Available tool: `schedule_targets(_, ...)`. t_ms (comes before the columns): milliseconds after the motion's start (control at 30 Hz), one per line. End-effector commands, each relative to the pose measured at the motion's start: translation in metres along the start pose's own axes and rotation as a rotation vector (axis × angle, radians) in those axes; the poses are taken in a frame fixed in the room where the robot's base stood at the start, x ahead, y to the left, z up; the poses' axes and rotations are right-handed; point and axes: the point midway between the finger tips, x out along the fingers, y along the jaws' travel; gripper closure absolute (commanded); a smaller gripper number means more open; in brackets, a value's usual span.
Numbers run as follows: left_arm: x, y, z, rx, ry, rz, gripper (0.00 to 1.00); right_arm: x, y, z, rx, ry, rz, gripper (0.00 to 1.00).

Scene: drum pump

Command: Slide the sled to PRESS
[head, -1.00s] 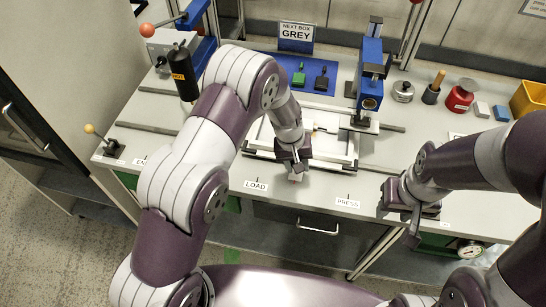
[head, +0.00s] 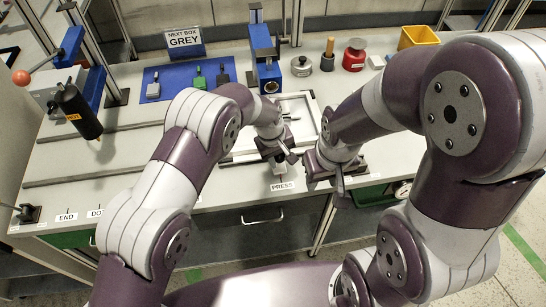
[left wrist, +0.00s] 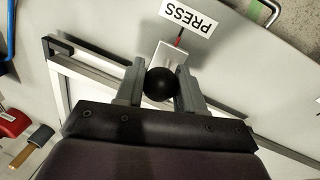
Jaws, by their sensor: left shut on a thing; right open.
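The sled (head: 311,106) is a white frame on the bench rails, in front of and to the right of the blue press (head: 265,62). My left gripper (head: 280,160) is shut on the sled's black ball knob (left wrist: 160,84), with a finger on each side of it. In the left wrist view, the sled's pale tab (left wrist: 171,56) and a red mark (left wrist: 180,37) line up with the PRESS label (left wrist: 188,18). The PRESS label (head: 282,186) lies just below the left gripper in the head view. My right gripper (head: 330,172) is open and empty, just right of it. My arms hide part of the sled.
A blue mat (head: 160,72) with small grey, green and dark boxes lies at the back left. A black cylinder (head: 78,112) hangs at the left.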

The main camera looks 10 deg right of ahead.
Motion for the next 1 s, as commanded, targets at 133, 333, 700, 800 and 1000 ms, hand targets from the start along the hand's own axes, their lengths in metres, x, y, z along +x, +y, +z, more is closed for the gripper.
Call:
schedule_targets(133,-0.001,0.003,0.001,0.002,0.0,0.004,1.0,0.0,0.0,0.0,0.0,0.0,0.0,0.57)
schedule_targets(333,-0.001,0.004,0.001,0.002,0.001,0.005,0.59,0.0,0.0,0.0,0.0,0.0,0.0,0.57)
schedule_targets(700,-0.002,0.002,0.0,0.001,0.001,0.003,0.39,0.001,0.0,0.0,0.0,0.0,0.0,0.57)
schedule_targets(800,-0.01,0.003,0.0,0.002,0.002,0.005,0.39,0.003,0.0,0.0,0.0,0.0,0.0,0.57)
schedule_targets(1000,-0.05,0.003,0.001,0.003,0.005,0.005,0.39,0.014,0.0,0.002,0.0,0.0,0.0,0.57)
